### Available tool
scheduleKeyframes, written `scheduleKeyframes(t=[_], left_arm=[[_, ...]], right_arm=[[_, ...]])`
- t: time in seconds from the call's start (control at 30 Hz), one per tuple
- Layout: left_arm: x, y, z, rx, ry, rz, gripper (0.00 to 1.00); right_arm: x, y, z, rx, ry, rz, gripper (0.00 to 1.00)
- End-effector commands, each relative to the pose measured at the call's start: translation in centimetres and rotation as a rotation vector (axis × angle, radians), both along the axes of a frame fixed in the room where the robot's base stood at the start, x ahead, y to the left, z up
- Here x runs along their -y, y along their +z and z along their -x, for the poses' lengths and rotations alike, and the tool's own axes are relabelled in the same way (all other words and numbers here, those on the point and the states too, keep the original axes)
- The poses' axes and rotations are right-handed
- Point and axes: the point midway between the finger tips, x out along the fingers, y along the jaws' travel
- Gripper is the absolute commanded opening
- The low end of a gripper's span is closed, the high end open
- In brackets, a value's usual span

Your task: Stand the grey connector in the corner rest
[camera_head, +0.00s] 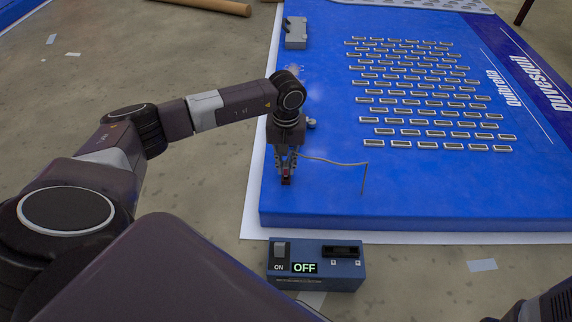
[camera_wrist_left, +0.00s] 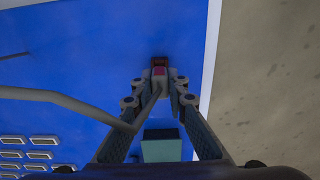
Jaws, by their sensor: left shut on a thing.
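My left gripper (camera_head: 287,170) points down over the near left corner of the blue board. It is shut on the small grey connector, whose dark end with a red or pink patch shows between the fingertips (camera_head: 286,181). In the left wrist view the gripper (camera_wrist_left: 160,82) has the connector (camera_wrist_left: 159,72) between its tips. A thin grey cable (camera_head: 335,162) runs right from the gripper and bends down toward the board. A small grey fitting (camera_head: 296,33) sits at the board's far left corner; I cannot tell whether it is the corner rest. My right gripper is out of view.
The blue board (camera_head: 300,208) carries rows of small white-framed modules (camera_head: 420,100). A blue power box (camera_head: 340,275) reading OFF, with a switch, stands in front of the board's near edge. The board's left strip is mostly clear. A brown tube (camera_head: 215,6) lies at the back.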

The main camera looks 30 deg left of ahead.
Motion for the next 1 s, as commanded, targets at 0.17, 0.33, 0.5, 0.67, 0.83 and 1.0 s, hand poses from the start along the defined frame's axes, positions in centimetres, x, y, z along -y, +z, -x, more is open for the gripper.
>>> scheduleKeyframes(t=[0.17,0.33,0.5,0.67,0.83,1.0], left_arm=[[0.0,-0.6,0.0,0.000,0.000,0.000,0.00],[0.0,-1.0,0.0,0.000,0.000,0.000,0.00],[0.0,-1.4,0.0,0.000,0.000,0.000,0.00],[0.0,-1.8,0.0,0.000,0.000,0.000,0.00],[0.0,-2.3,0.0,-0.001,-0.001,0.000,0.00],[0.0,-2.2,0.0,0.000,-0.001,0.000,0.29]], right_arm=[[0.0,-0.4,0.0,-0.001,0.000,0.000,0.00],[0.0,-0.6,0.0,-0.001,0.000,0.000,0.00],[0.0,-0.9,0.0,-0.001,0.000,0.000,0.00],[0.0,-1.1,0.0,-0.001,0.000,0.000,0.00],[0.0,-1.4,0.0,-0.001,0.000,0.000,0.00],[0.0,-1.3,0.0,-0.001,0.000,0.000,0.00]])
